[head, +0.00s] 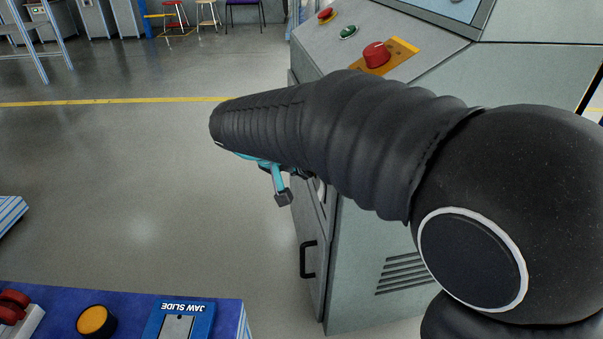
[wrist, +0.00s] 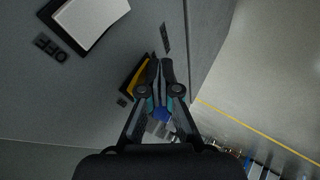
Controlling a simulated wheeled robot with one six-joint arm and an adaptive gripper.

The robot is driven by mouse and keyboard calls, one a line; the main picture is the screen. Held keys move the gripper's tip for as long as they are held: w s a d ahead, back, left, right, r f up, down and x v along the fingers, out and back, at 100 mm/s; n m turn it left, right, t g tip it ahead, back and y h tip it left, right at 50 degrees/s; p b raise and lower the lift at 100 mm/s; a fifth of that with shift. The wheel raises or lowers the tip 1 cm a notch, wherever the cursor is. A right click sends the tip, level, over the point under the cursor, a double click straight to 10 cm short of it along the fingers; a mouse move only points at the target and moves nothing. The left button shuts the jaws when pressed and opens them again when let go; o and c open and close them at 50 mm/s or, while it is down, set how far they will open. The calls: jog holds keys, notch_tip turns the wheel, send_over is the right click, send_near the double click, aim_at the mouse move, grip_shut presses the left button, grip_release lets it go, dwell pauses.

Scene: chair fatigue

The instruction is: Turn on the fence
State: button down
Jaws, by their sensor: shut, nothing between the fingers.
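My gripper (wrist: 160,66) is shut and empty in the wrist view, its fingertips together in front of a grey panel face (wrist: 60,110). A yellow-and-black part (wrist: 133,78) on that panel is partly hidden behind the left finger. I cannot tell whether the fingertips touch the panel. In the head view, my gripper (head: 283,197) shows only in part below my black-sleeved arm, beside the grey cabinet (head: 375,240). No marking readable as "fence" shows.
The cabinet top carries a red button (head: 325,14), a green button (head: 348,32) and a red knob (head: 376,54) on a yellow plate. Open floor lies left of the cabinet.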

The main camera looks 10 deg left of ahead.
jog(key=shift+d+r, duration=0.15)
jog(key=s+a+r+p, duration=0.2)
jog(key=s+a+r, duration=0.5)
jog(key=s+a, duration=0.1)
notch_tip(320, 180, down, 5)
jog(key=s+a+n+g+y, duration=0.1)
jog(key=s+n, duration=0.1)
jog(key=n, duration=0.2)
jog(key=s+d+r+m+y+p, duration=0.1)
jog(key=s+d, duration=0.3)
jog(key=d, duration=0.8)
jog(key=s+d+r+m+y+p, duration=0.1)
jog(key=s+d+m, duration=0.3)
jog(key=d, duration=0.9)
jog(key=s+d+r+m+y+p, duration=0.1)
jog(key=s+d+m, duration=0.2)
jog(key=d, duration=1)
jog(key=shift+s+d+p, duration=0.25)
jog(key=shift+s+p, duration=0.05)
jog(key=shift+s, duration=0.15)
